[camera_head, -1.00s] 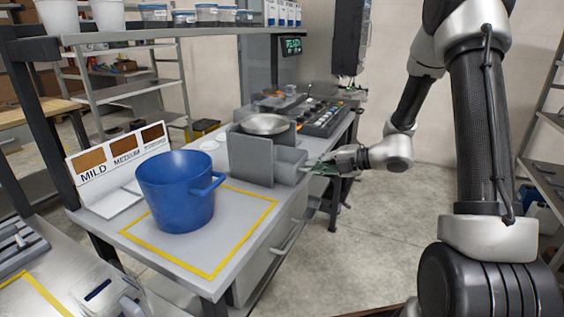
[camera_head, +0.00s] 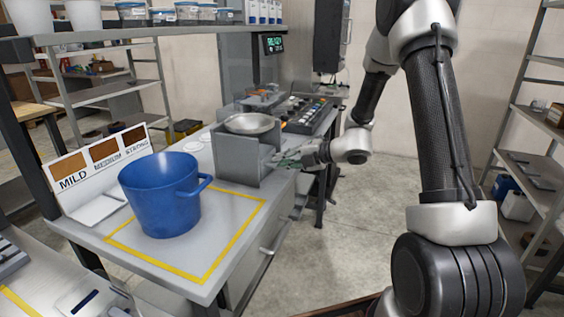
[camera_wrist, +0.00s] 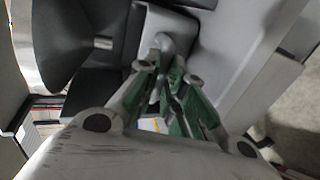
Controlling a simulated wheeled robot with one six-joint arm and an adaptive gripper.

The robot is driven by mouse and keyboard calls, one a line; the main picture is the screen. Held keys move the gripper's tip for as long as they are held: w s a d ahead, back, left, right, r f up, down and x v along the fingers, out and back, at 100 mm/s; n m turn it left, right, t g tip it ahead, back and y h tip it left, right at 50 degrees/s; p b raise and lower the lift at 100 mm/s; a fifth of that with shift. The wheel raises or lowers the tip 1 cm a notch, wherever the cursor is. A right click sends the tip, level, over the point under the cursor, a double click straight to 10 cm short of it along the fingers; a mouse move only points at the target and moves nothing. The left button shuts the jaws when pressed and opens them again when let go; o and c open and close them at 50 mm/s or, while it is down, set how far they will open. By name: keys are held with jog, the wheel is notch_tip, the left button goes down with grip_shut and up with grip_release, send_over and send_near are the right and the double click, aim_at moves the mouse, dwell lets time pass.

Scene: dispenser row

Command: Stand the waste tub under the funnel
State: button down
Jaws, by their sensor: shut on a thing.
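A grey stand (camera_head: 235,160) on the bench carries a shallow metal funnel bowl (camera_head: 248,123). A dark cone with a short spout, the funnel's underside (camera_wrist: 60,40), shows at the upper left of the wrist view. The small grey waste tub (camera_head: 267,166) is at the stand's right side, mostly hidden by the stand and my gripper. In the wrist view the tub (camera_wrist: 168,20) shows beside the spout. My gripper (camera_head: 291,161) reaches in from the right, its green-padded fingers (camera_wrist: 170,68) closed on the tub's rounded grip. I cannot tell whether the tub is exactly beneath the spout.
A button panel (camera_head: 308,115) and a green-lettered display (camera_head: 273,44) are behind the stand. Open floor lies to the right.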

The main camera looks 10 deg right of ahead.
jog(key=shift+a, duration=0.1)
jog(key=c, duration=1.5)
grip_release()
jog(key=v, duration=1.2)
jog(key=s+a+r+n+g+h, duration=0.2)
jog(key=s+r+n+g, duration=0.1)
jog(key=s+n, duration=0.6)
jog(key=s+a+r+n+g+h, duration=0.1)
jog(key=s+a+r+n+g, duration=0.15)
jog(key=s+n, duration=0.75)
jog(key=s+d+r+n+h, duration=0.2)
jog(key=s+d+n, duration=0.1)
jog(key=n, duration=0.5)
jog(key=s+d+r+n+t+h, duration=0.1)
jog(key=s+d+r+n+h, duration=0.1)
jog(key=d+n, duration=0.3)
jog(key=s+d+r+n+h, duration=0.2)
jog(key=s+d+n+h, duration=0.1)
jog(key=n, duration=0.8)
jog(key=shift+s+d+r+t+h, duration=0.25)
jog(key=shift+s+d+h, duration=0.15)
jog(key=shift+s+h, duration=0.15)
